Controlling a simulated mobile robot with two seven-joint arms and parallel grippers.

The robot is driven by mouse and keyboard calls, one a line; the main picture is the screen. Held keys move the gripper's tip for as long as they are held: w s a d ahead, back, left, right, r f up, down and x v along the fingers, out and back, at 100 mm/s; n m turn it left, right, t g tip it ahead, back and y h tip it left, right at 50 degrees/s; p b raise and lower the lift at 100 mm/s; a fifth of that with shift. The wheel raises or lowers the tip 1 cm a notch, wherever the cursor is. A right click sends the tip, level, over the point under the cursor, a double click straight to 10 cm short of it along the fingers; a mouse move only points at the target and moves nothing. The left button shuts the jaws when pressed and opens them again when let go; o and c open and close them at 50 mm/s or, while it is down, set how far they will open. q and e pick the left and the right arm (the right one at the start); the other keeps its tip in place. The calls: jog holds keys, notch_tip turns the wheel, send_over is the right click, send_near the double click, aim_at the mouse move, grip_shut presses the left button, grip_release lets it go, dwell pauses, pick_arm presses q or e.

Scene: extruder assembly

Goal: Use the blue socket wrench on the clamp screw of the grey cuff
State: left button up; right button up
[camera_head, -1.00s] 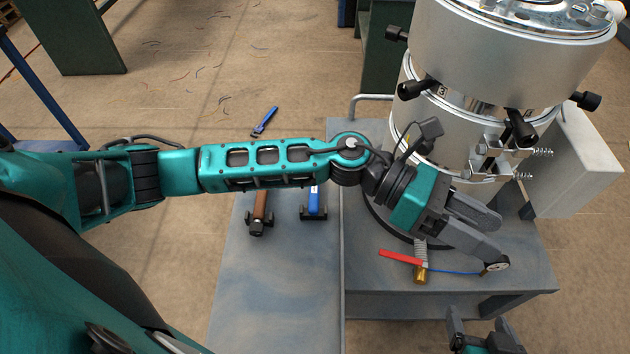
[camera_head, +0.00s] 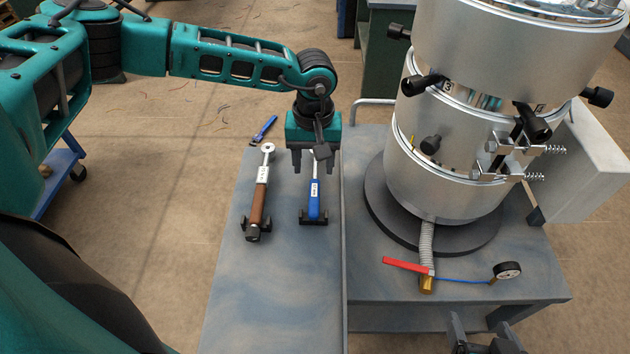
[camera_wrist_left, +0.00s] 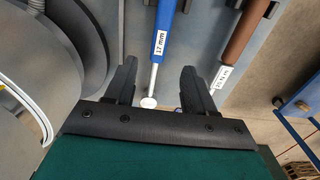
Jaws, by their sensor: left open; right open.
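The blue socket wrench (camera_head: 314,200), labelled 17 mm, rests in a black holder (camera_head: 313,221) on the grey bench. My left gripper (camera_head: 312,168) is open, pointing down above the wrench's far end. In the left wrist view the wrench's blue handle (camera_wrist_left: 164,28) and silver shaft run between the open fingers (camera_wrist_left: 155,90), not gripped. The grey cuff seems to be the lower silver band (camera_head: 435,178) on the large cylinder; its clamp blocks with spring-wrapped screws (camera_head: 528,177) sit at its right. My right gripper (camera_head: 482,338) is open and empty at the bottom edge, partly cut off.
A brown-handled wrench (camera_head: 257,205) lies left of the blue one in its own holder. A red-lever valve (camera_head: 405,265) and gauge (camera_head: 508,270) stand before the cylinder. The near bench (camera_head: 280,290) is clear.

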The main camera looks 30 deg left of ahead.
aim_at(315, 183)
pick_arm(q)
jog(key=f, duration=0.2)
jog(key=f+b, duration=0.1)
jog(key=f, duration=0.5)
jog(key=shift+w+f, duration=0.15)
jog(key=shift+w, duration=0.2)
grip_shut()
